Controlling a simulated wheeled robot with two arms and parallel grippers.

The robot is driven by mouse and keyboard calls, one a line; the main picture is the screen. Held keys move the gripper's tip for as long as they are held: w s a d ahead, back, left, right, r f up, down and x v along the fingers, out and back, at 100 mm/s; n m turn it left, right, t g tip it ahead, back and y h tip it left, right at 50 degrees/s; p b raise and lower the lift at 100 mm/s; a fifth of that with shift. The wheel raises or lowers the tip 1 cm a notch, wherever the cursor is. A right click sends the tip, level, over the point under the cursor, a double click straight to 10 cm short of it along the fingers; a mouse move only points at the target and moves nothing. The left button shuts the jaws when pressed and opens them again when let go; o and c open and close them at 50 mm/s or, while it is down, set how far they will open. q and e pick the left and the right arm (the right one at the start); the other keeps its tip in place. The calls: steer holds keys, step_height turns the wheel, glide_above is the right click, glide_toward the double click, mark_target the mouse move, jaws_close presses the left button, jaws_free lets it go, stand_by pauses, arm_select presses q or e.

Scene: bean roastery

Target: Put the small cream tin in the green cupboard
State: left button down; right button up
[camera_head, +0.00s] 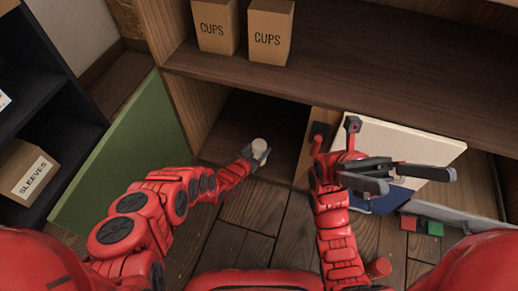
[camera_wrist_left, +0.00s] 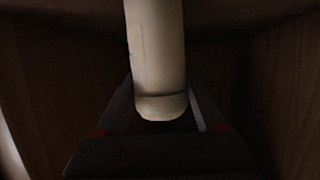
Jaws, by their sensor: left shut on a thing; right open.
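The small cream tin (camera_head: 259,145) is in my left gripper (camera_head: 257,155), at the opening of the cupboard with the green door (camera_head: 130,155). The door stands open to the left. In the left wrist view the tin (camera_wrist_left: 157,60) stands between the fingers of my left gripper (camera_wrist_left: 160,115), which is shut on it, with dark wooden walls around. Whether the tin touches the cupboard floor (camera_head: 240,122) cannot be told.
Two boxes marked CUPS (camera_head: 267,32) stand on the shelf above. A SLEEVES box (camera_head: 27,172) sits on a dark shelf at left.

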arm_select(q)
jaws_free()
